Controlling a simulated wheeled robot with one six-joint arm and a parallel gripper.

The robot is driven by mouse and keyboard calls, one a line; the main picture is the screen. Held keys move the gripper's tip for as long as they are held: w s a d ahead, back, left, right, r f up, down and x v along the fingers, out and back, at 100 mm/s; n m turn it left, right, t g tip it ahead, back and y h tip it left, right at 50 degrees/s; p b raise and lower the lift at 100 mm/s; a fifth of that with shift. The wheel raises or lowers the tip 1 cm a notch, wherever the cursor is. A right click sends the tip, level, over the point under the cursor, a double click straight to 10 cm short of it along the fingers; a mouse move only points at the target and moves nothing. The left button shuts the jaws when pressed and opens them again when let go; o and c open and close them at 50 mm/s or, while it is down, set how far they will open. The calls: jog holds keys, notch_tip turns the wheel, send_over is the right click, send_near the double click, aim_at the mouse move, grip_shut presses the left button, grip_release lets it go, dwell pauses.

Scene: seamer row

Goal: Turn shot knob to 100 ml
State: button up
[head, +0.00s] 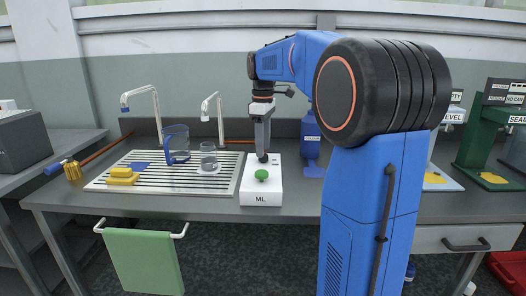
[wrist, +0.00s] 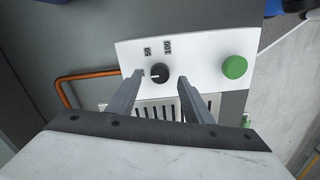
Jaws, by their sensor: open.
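The shot knob (wrist: 159,73) is a small black dial on a white panel (wrist: 205,50) in the wrist view. Its white pointer line shows on its left side, on the 50 side of the dial. The printed 50 (wrist: 148,52) and 100 (wrist: 168,47) stand above it. My gripper (wrist: 163,82) is open, with one finger close to the knob's left and the other apart on its right. In the head view my gripper (head: 262,156) points down over the white box (head: 262,188) marked ML, hiding the knob there.
A green button (wrist: 235,67) sits on the panel, right of the knob; it also shows in the head view (head: 261,175). Left of the box are a slatted drain tray (head: 150,181), a glass jug (head: 176,145), a beaker (head: 208,158) and yellow sponges (head: 122,178).

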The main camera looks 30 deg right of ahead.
jog(key=shift+f, duration=1.15)
jog(key=shift+c, duration=0.7)
jog(key=c, duration=0.9)
